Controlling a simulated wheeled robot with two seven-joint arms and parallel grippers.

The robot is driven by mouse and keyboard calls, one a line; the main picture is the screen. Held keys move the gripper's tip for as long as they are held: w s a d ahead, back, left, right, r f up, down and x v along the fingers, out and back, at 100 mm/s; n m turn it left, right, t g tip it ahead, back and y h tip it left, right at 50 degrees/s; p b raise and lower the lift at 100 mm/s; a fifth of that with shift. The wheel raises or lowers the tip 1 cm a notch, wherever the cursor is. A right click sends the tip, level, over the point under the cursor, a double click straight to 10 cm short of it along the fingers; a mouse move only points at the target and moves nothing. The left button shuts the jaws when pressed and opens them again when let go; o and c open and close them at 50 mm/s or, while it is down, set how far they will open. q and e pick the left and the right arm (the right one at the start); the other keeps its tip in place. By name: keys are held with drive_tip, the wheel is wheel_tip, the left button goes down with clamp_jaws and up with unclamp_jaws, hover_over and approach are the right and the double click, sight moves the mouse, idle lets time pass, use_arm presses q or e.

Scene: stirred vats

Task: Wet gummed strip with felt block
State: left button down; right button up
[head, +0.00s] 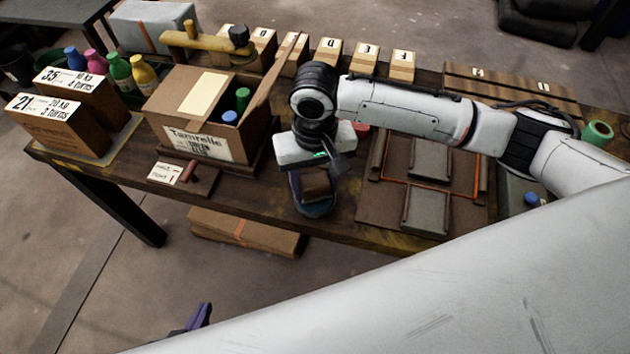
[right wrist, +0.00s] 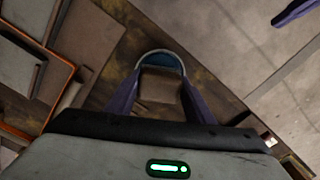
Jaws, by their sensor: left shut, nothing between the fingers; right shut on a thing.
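My right gripper (head: 314,196) points down at the table's front edge, shut on a brown block (head: 316,181), which looks like the felt block. A blue round dish (head: 316,211) is around and below the fingertips. The right wrist view shows the block (right wrist: 160,86) between the purple fingers, with the dish's blue rim (right wrist: 160,55) beyond it. I cannot tell whether the block touches the dish bottom. A pale cream strip (head: 203,92), possibly the gummed strip, lies on a flap of the open cardboard box (head: 190,137). My left gripper (head: 198,317) is shut and empty, low in front of the table.
Bottles stand inside the box and behind two labelled cartons (head: 62,125) at left. A small board with a red-brown handle (head: 188,172) lies between box and dish. Brown panels (head: 380,205) lie right of the dish. Lettered blocks (head: 402,64) line the back.

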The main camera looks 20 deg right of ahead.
sight(315, 180)
drive_tip(key=shift+f, duration=0.45)
idle(0.9)
drive_tip(key=shift+s+f+p, duration=0.1)
drive_tip(key=shift+f+p, duration=0.05)
drive_tip(key=shift+p, duration=0.5)
idle(2.4)
wheel_tip(315, 180, up, 3)
drive_tip(key=p, duration=0.2)
drive_tip(key=shift+f+p, duration=0.2)
drive_tip(key=shift+p, duration=0.2)
drive_tip(key=shift+r, duration=2.3)
